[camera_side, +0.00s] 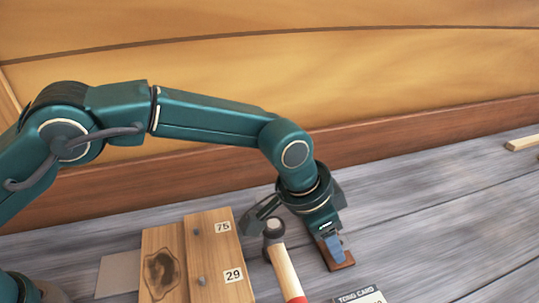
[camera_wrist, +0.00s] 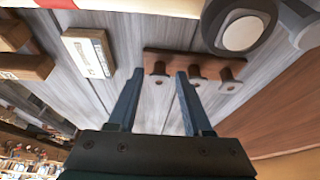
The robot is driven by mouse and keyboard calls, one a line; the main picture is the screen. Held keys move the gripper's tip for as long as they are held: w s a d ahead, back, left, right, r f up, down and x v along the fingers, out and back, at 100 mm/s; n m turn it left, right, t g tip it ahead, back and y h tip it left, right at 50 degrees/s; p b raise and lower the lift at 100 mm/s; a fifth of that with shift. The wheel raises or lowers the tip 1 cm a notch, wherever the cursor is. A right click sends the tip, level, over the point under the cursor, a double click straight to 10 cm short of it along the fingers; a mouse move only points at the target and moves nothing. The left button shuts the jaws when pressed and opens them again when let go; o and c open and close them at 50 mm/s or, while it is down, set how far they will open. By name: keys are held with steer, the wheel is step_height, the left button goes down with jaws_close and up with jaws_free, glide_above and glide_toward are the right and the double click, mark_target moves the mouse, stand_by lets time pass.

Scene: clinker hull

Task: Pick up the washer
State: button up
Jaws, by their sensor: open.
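My gripper (camera_wrist: 159,72) is open, its two blue fingers apart and nothing held between them. I cannot tell for certain which is the washer. In the side view my gripper (camera_side: 331,246) points down at the brown strip (camera_side: 342,266) and hides most of it.
A hammer (camera_side: 286,272) lies left of my gripper in the side view; its head (camera_wrist: 240,28) looms close in the wrist view. Wooden boards (camera_side: 208,250) marked 75 and 29 lie left.

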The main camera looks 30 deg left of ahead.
jaws_close()
steer(key=shift+r, duration=0.1)
